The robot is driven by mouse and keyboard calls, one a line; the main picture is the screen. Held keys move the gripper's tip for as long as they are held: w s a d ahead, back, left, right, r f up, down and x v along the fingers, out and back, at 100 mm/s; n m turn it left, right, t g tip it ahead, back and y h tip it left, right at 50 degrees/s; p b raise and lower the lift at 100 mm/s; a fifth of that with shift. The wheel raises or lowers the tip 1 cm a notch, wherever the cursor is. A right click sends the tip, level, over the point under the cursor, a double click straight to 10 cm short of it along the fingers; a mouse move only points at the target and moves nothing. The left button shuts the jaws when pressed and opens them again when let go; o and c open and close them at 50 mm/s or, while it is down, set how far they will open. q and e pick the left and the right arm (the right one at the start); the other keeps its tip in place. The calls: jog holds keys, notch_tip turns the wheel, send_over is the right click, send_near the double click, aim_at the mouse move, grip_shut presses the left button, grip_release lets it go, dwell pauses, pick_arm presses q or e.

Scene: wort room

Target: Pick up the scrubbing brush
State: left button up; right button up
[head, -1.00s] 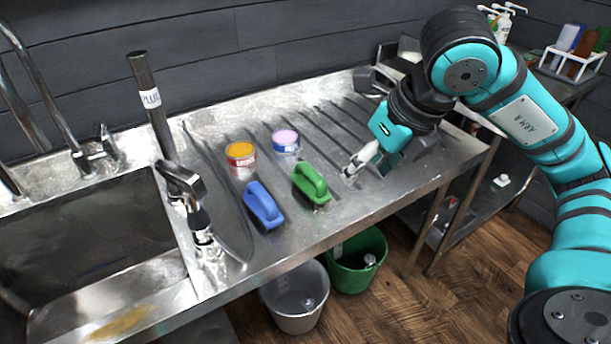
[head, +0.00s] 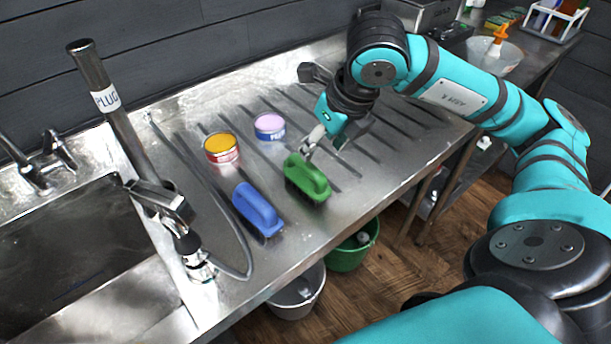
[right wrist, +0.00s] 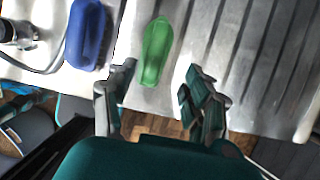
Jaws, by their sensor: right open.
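A green scrubbing brush (head: 307,178) with an arched handle lies on the steel drainboard. A blue scrubbing brush (head: 257,209) lies to its left, nearer the sink. My right gripper (head: 322,143) is just behind and to the right of the green brush, empty. In the right wrist view the gripper (right wrist: 160,95) has its fingers spread wide. The green brush (right wrist: 157,50) shows beyond the fingertips, roughly between them in line, and the blue brush (right wrist: 87,35) is off to the left. No contact with either brush is clear. My left gripper is not in view.
Two tins, one with an orange top (head: 221,148) and one with a pink top (head: 269,127), stand behind the brushes. A sink (head: 80,250) and hose sprayer are at left. A green bucket (head: 352,250) and grey bucket (head: 298,294) stand below the front edge.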

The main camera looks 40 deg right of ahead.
aim_at(305, 165)
jog(key=x, duration=0.3)
jog(key=shift+w, duration=0.1)
jog(key=shift+w+f, duration=0.15)
jog(key=shift+f, duration=0.35)
jog(key=shift+w+a+f, duration=0.1)
jog(key=shift+a+f, duration=0.05)
jog(key=shift+f, duration=0.1)
jog(key=x, duration=0.4)
jog(key=shift+w+a+r+p, duration=0.1)
jog(key=shift+a+p, duration=0.15)
jog(key=shift+p, duration=0.15)
jog(key=shift+w+f, duration=0.1)
jog(key=shift+f, duration=0.2)
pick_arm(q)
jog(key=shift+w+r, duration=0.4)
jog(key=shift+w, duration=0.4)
pick_arm(e)
grip_shut()
